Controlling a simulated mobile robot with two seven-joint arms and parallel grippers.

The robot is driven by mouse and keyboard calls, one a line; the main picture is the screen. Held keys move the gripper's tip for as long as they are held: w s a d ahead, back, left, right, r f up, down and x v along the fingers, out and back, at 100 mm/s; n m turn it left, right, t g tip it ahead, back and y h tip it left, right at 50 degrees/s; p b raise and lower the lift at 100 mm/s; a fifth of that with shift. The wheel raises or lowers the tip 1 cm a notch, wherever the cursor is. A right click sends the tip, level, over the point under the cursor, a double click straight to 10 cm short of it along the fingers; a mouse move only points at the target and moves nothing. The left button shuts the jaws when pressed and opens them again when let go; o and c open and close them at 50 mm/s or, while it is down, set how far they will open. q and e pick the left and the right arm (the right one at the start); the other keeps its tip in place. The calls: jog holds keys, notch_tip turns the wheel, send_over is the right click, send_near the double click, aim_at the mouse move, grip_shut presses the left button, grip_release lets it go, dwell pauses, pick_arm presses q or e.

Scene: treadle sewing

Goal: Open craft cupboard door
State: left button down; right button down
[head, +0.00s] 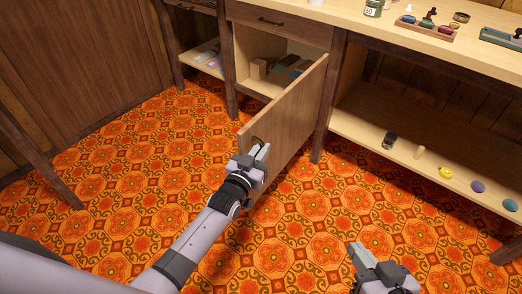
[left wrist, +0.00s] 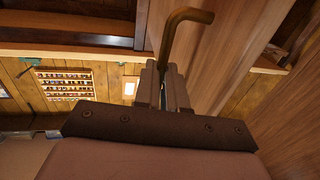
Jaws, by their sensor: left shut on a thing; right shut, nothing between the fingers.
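The wooden craft cupboard door (head: 292,108) stands swung well out from the cupboard, hinged on its right side. My left gripper (head: 262,151) is at the door's free edge, low in front of it. In the left wrist view its fingers (left wrist: 166,82) are shut on a bent bronze door handle (left wrist: 184,22); the door face (left wrist: 230,45) is to the right. My right gripper (head: 370,258) is shut and empty, low at the right above the floor, apart from the door.
Inside the open cupboard (head: 262,84) are small blocks and dark items. An open shelf (head: 405,146) at the right holds several small objects. The worktop (head: 360,20) carries jars and trays. Patterned floor (head: 110,160) is clear at the left.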

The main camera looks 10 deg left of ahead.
pick_arm(q)
jog(key=shift+r, duration=0.25)
pick_arm(e)
jog(key=shift+s+d, duration=0.1)
pick_arm(q)
jog(key=c, duration=1.2)
grip_release()
jog(key=shift+s+f, duration=0.1)
